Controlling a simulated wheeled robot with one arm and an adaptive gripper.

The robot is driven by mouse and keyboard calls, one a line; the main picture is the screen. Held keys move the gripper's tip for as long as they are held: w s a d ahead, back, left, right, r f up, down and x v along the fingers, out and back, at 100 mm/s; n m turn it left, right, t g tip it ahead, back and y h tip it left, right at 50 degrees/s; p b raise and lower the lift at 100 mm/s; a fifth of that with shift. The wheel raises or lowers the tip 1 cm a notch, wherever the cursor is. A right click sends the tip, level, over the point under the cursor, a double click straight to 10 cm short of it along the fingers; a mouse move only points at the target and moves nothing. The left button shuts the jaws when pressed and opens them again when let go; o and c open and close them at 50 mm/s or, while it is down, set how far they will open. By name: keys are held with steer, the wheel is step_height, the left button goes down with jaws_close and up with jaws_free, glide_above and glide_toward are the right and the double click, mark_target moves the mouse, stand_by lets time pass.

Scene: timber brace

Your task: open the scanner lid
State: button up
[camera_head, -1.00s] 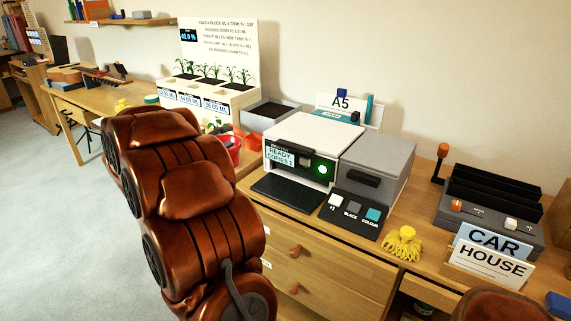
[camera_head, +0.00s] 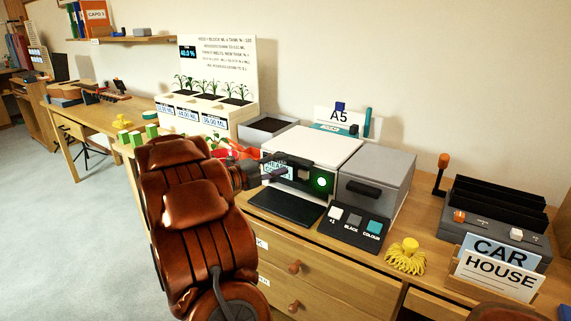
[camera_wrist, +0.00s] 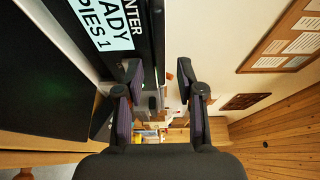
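The scanner is a grey box with a flat grey lid (camera_head: 380,160), standing right of the white printer in the head view. The lid lies flat and looks shut. A dark handle (camera_head: 362,188) is on its front. My gripper (camera_head: 282,174) is in front of the printer's left front, partly over its display and left of the scanner. In the wrist view my gripper (camera_wrist: 160,95) has its two fingers apart with nothing between them. I cannot make out the scanner lid in the wrist view.
The printer (camera_head: 313,147) has a lit green button and a dark tray (camera_head: 287,207) in front. A button panel (camera_head: 353,229) sits before the scanner. A yellow tasselled object (camera_head: 406,256) and a sign stand (camera_head: 497,276) are to the right. A grey bin (camera_head: 266,130) stands left.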

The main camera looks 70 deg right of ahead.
steer(key=shift+x, duration=1.15)
steer(key=shift+c, duration=0.2)
jaws_close()
